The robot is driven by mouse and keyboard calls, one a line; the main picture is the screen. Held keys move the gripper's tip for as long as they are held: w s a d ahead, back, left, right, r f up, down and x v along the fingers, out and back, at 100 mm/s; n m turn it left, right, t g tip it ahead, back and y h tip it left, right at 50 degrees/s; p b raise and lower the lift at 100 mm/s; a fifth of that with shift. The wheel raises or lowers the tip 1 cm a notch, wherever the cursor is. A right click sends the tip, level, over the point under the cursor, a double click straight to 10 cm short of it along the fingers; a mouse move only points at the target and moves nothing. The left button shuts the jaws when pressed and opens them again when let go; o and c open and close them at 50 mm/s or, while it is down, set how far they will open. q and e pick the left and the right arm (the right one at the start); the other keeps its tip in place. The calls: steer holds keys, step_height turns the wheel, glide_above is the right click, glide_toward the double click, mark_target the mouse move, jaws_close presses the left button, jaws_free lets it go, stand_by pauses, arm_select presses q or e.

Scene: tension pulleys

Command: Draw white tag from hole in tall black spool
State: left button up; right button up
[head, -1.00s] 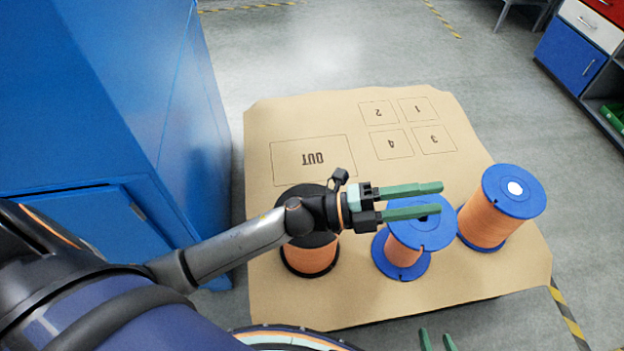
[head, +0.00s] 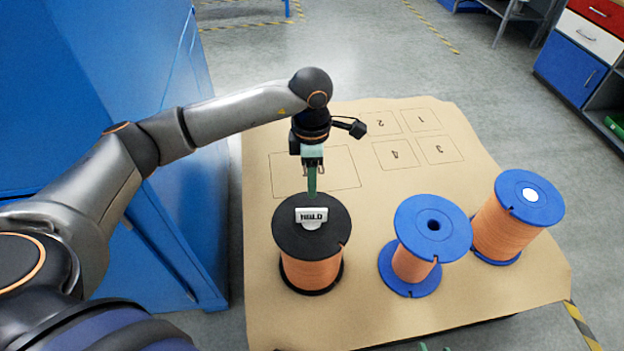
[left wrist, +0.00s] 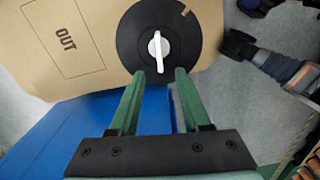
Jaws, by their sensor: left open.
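The tall black spool (head: 311,250), wound with orange line, stands at the left of the front of the table. A white tag (head: 312,217) with dark lettering stands upright in the middle of its top flange. In the left wrist view the tag (left wrist: 158,50) is a narrow white bar with a round base on the black flange (left wrist: 130,45). My left gripper (head: 312,190) is above and just behind the tag in the head view. Its two green fingers (left wrist: 160,78) are open, with the tag beyond their tips and roughly between them. The hole under the tag is hidden.
A blue spool with an open centre hole (head: 432,225) stands to the right. A second blue spool with a white centre (head: 530,193) stands farther right. The table (head: 360,290) has an OUT box and numbered squares behind. A blue cabinet (head: 190,150) stands close at left.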

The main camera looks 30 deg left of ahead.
mark_target(312, 209)
arm_select(q)
step_height(312, 209, down, 12)
steer(key=shift+f+b, duration=0.2)
steer(key=shift+b, duration=0.3)
jaws_close()
stand_by(0.3)
